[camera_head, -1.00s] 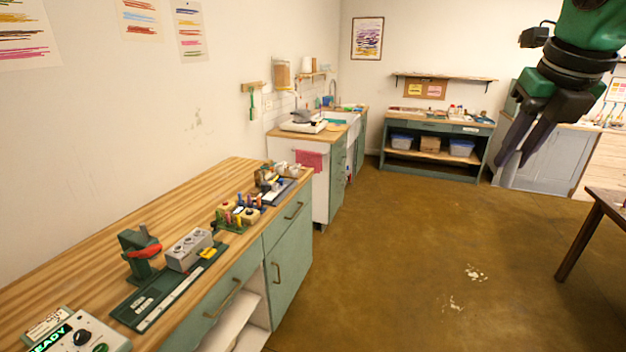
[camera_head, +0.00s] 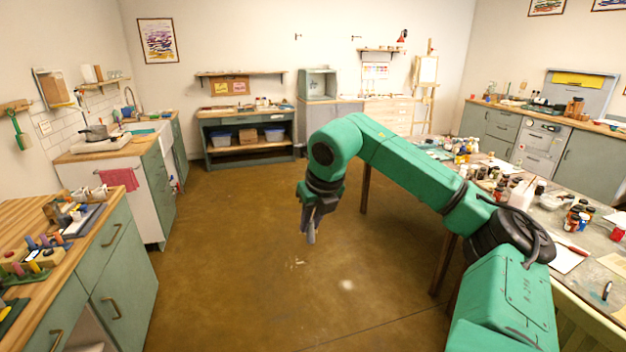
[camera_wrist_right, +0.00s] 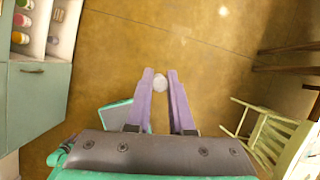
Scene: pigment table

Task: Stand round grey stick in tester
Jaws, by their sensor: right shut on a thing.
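My right gripper (camera_head: 309,222) hangs over the open floor in the middle of the head view, its fingers pointing down. It is shut on the round grey stick (camera_head: 311,237), whose end sticks out below the fingertips. In the right wrist view the stick (camera_wrist_right: 159,84) shows end-on as a pale round disc between the tips of the purple-looking fingers (camera_wrist_right: 159,100). I cannot make out the tester in the present views. My left gripper is not in view.
A wooden counter (camera_head: 85,218) with a holder of coloured sticks (camera_head: 38,250) is at the left. A cluttered table (camera_head: 490,170) with bottles stands at the right, behind my right arm. A pale green chair (camera_wrist_right: 265,135) shows in the wrist view. The floor between is clear.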

